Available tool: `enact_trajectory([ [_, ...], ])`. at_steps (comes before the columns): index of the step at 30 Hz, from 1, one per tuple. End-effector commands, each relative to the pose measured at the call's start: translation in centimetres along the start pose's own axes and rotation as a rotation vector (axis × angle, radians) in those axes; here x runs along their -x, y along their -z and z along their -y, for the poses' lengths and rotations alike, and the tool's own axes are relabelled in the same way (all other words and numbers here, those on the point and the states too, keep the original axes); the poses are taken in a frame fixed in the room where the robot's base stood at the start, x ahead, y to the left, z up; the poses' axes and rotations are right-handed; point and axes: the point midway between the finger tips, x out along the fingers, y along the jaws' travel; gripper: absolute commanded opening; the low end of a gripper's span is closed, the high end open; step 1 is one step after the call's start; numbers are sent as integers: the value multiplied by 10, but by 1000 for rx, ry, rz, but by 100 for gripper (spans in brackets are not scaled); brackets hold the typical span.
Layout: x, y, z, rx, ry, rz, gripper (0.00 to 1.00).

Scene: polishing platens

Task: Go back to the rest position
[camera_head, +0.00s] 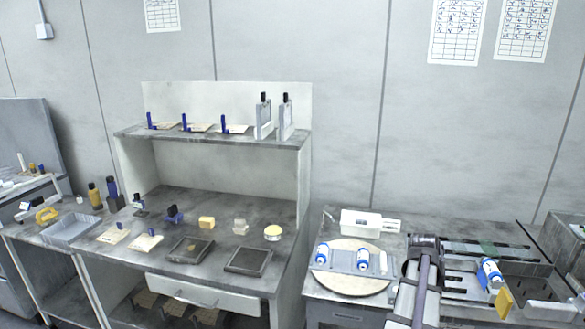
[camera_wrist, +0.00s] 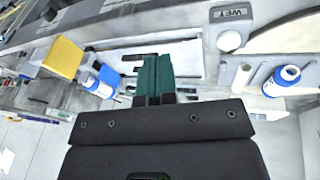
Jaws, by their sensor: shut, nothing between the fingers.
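My gripper (camera_wrist: 155,70) shows in the wrist view as a dark body with teal fingers pressed together. Nothing is between them. A blue-and-white cylinder (camera_wrist: 104,86) and a yellow block (camera_wrist: 62,58) lie to the left of the fingers, apart from them. Another blue-and-white cylinder (camera_wrist: 284,80) is at the right. In the head view my dark arm rises at the right bench, and the fingers cannot be made out clearly there.
The right bench has a round tan platen (camera_head: 350,286) with two blue-and-white cylinders (camera_head: 322,253) on a grey holder, and a white box (camera_head: 361,222) behind. A yellow block (camera_head: 503,303) stands near the right edge. A shelved bench (camera_head: 215,142) at the left holds several small items.

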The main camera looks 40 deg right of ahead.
Motion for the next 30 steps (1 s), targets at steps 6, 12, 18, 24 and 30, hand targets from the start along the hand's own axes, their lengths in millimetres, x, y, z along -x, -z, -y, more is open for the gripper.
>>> enact_trajectory([
  [6,64,-94,192,277,185,105,0],
  [12,129,-223,324,631,296,162,0],
  [18,171,-318,393,919,337,129,0],
  [24,179,-335,407,977,342,118,0],
  [30,179,-334,407,974,342,118,0],
])
